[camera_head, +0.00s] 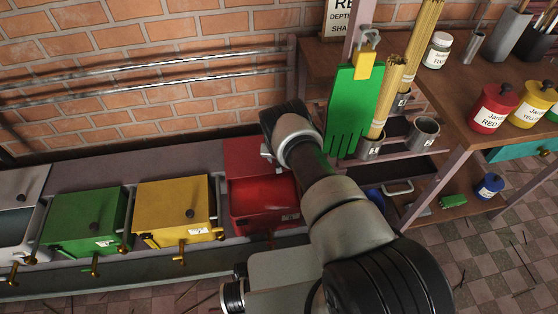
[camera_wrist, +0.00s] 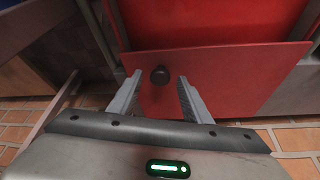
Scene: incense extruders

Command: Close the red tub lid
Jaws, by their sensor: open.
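The red tub (camera_head: 262,222) is the rightmost of the row of tubs in the head view. Its lid (camera_head: 240,154) stands raised at the back, so the tub's inside shows. In the wrist view the red lid (camera_wrist: 225,75) fills the middle, with a black round knob (camera_wrist: 160,75) on it. My gripper (camera_wrist: 158,84) is open, with one finger on each side of the knob. I cannot tell whether either finger touches the knob or the lid. In the head view my arm hides most of the gripper and part of the tub's right side.
Closed yellow (camera_head: 170,205) and green (camera_head: 85,220) tubs stand to the left. A green glove (camera_head: 350,110) and bundles of sticks in metal cups are close right of my arm. Jars (camera_head: 492,108) stand on the wooden shelf. A brick wall is behind the tubs.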

